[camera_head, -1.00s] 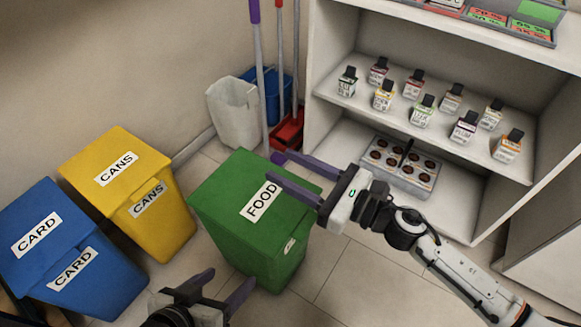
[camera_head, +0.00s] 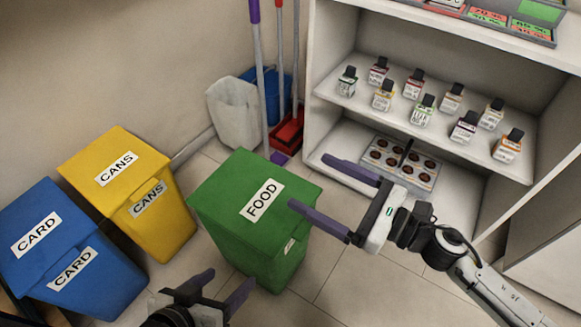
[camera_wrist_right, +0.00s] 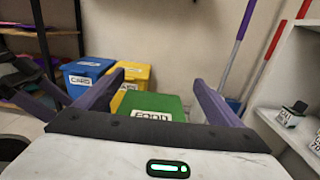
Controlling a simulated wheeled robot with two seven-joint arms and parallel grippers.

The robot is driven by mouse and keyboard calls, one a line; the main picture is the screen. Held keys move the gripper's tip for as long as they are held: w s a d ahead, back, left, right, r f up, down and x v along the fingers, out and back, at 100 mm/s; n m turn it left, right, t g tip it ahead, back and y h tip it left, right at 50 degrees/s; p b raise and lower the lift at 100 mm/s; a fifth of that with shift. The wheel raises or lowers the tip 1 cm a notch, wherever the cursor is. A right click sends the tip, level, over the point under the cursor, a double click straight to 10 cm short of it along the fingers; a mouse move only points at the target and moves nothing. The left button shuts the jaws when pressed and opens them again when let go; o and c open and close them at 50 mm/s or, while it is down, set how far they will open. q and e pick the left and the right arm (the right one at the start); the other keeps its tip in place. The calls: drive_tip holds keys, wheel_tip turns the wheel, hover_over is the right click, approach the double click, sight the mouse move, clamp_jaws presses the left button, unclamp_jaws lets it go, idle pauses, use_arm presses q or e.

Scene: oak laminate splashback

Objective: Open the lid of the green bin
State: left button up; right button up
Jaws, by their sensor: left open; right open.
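The green bin (camera_head: 256,214) stands on the tiled floor with its lid shut and a white FOOD label on top. It also shows in the right wrist view (camera_wrist_right: 172,103), between and beyond the fingers. My right gripper (camera_head: 325,192) is open and empty, to the right of the bin; its nearer fingertip is close to the lid's right edge, and I cannot tell whether they touch. My left gripper (camera_head: 224,284) is open and empty at the bottom, in front of the bin and to its left.
A yellow CANS bin (camera_head: 120,172) and a blue CARD bin (camera_head: 62,245) stand to the left. A white bucket (camera_head: 235,112), mops and a red dustpan (camera_head: 287,134) are behind. A shelf unit (camera_head: 325,90) with small bottles stands at right. Floor (camera_head: 350,285) is clear right of the bin.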

drive_tip(key=shift+v, duration=1.7)
